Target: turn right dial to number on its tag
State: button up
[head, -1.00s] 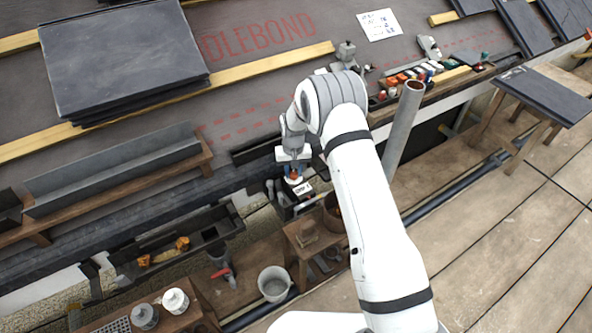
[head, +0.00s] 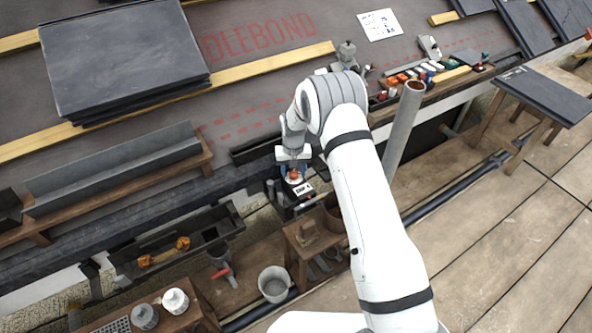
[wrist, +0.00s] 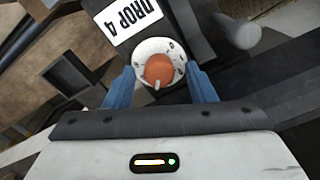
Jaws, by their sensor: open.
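The dial (wrist: 158,66) has a white face with small marks around its rim and an orange knob in the middle. A pale pointer on the knob points toward the bottom of the wrist view; the numbers are too small to read surely. A white tag (wrist: 138,22) beside it reads "DROP 4". My gripper (wrist: 160,80) is open, with one blue finger on each side of the dial; I cannot tell whether they touch it. In the head view my gripper (head: 293,167) is over the dial and its tag (head: 303,189) shows just below.
A grey post (head: 403,130) stands right of my arm. A wooden stand (head: 308,243) and a grey bucket (head: 274,283) are below the dial. A dark gutter trough (head: 190,240) lies to the left. Stacked slates (head: 120,55) lie on the roof.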

aim_at(294, 172)
notch_tip(294, 172, up, 8)
jog(key=shift+f+p, duration=0.1)
jog(key=shift+p, duration=0.9)
jog(key=s+d+r+p, duration=0.4)
jog(key=r, duration=0.7)
jog(key=s+d+r+t+p, duration=0.1)
jog(key=s+d+r+p, duration=0.2)
jog(key=r, duration=0.7)
jog(key=s+d+r+p, duration=0.4)
jog(key=r, duration=0.7)
jog(key=s+d+r+p, duration=0.3)
jog(key=s+r, duration=0.3)
jog(key=s, duration=0.2)
jog(key=s+d+r+m+t+p, duration=0.1)
jog(key=s+d+r+p, duration=0.2)
jog(key=s+r+p, duration=0.2)
jog(key=s+d+r+p, duration=0.3)
jog(key=s+r, duration=0.5)
jog(key=s, duration=0.3)
jog(key=shift+s+r+m+t+p, duration=0.15)
jog(key=shift+s+m+t+p, duration=0.2)
jog(key=shift+p, duration=0.25)
